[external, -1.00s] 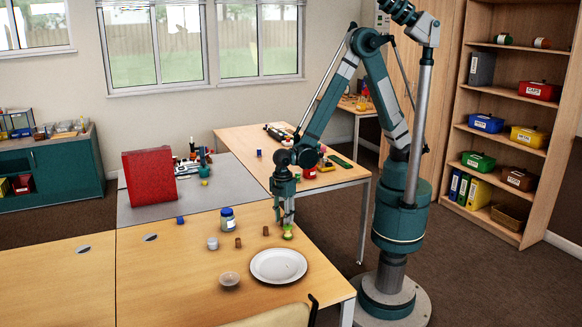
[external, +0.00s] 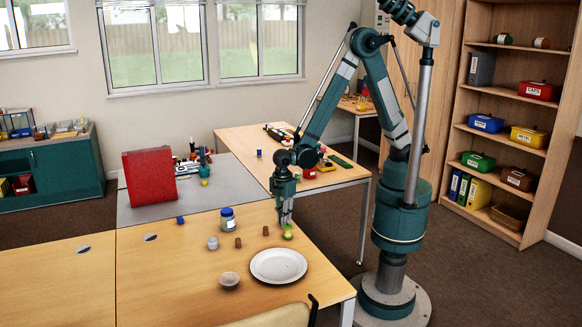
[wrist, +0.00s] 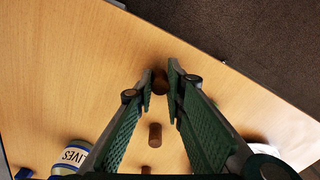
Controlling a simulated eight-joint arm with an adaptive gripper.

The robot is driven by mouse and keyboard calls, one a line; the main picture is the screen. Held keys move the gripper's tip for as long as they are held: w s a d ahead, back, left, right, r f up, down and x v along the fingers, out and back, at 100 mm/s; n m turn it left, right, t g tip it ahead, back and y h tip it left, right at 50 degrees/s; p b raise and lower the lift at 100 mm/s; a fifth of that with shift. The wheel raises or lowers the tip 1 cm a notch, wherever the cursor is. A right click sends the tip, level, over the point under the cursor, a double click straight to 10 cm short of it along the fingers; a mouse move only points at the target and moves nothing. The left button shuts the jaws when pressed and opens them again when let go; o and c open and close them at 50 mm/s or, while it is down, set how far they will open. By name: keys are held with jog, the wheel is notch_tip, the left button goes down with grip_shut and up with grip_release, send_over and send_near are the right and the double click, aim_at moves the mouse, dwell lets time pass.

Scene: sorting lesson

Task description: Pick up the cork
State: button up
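My gripper (wrist: 161,78) has its two green fingers pointing down at the table near its right edge. A small brown cork-like thing (wrist: 160,83) lies between the fingertips in the wrist view, nearly filling the gap. I cannot tell whether the fingers press on it. In the external view, a small green and yellow patch (external: 288,236) shows at the fingertips, just behind the plate. A brown cork (external: 265,231) stands left of my gripper and also shows between the fingers, lower in the wrist view (wrist: 155,135). Another brown cork (external: 238,243) stands farther left.
A white plate (external: 278,266) lies in front of my gripper. A jar with a blue lid (external: 228,218), a white pot (external: 213,243), a small bowl (external: 229,280) and a blue block (external: 180,219) are to the left.

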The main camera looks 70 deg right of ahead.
jog(key=shift+r, duration=0.1)
jog(key=shift+r+p, duration=1.2)
jog(key=shift+r, duration=3.7)
jog(key=shift+w+a, duration=0.1)
notch_tip(320, 180, up, 4)
jog(key=n+p, duration=0.2)
jog(key=p, duration=0.1)
send_over(213, 240)
jog(key=shift+w, duration=0.1)
jog(key=shift+f+b, duration=0.55)
jog(key=shift+f, duration=2.55)
jog(key=shift+f, duration=0.1)
jog(key=shift+f, duration=1.8)
